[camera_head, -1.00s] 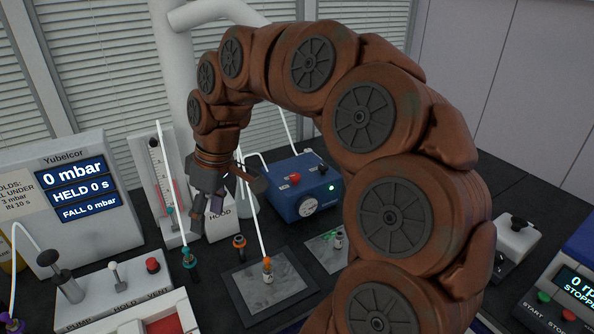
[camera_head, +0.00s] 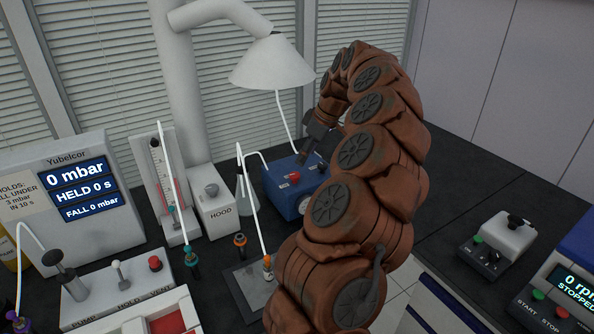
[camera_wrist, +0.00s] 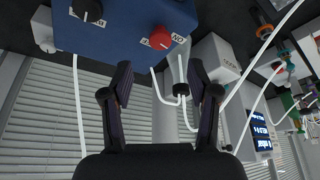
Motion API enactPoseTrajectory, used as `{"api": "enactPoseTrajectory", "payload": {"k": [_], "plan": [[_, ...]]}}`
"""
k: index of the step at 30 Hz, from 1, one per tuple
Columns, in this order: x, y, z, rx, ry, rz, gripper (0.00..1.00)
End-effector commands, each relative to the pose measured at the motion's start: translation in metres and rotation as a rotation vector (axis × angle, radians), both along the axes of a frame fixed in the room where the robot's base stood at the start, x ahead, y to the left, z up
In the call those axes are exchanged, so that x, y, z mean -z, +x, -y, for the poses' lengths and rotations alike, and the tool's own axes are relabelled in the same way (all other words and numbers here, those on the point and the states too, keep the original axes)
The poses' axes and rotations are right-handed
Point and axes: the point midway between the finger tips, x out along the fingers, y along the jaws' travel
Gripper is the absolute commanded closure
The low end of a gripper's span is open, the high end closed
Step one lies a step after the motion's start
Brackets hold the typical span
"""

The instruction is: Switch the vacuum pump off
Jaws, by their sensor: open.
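The vacuum pump appears to be the blue box (camera_head: 283,196) on the dark bench in the head view, partly hidden by my arm. Its red knob (camera_head: 294,177) is on top. In the wrist view, which looks upside down, the blue box (camera_wrist: 105,28) fills the upper left. The red knob (camera_wrist: 160,38) shows there beside small white lettering that seems to read ON. A black knob (camera_wrist: 90,10) is also on the box. My gripper (camera_wrist: 160,85) is open and empty, its two fingers apart from the red knob. In the head view my gripper (camera_head: 312,150) is just above the box.
White tubes run to a flask (camera_head: 247,190) beside the box. A grey HOOD switch box (camera_head: 216,212) and a white lamp-shaped hood (camera_head: 272,65) are close by. The Yubelcor display (camera_head: 75,188) reads 0 mbar. A white box with a black knob (camera_head: 497,245) stands at right.

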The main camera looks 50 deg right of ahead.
Motion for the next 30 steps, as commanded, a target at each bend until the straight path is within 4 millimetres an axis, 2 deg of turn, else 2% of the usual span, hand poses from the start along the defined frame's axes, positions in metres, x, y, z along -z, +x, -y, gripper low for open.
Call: {"api": "enactPoseTrajectory", "payload": {"k": [8,21,30], "plan": [[0.016,0.006,-0.003,-0.001,0.004,-0.002,0.4],[0.068,0.026,-0.01,0.0,0.002,-0.003,0.4],[0.071,0.028,-0.009,0.001,-0.001,0.0,0.4]]}}
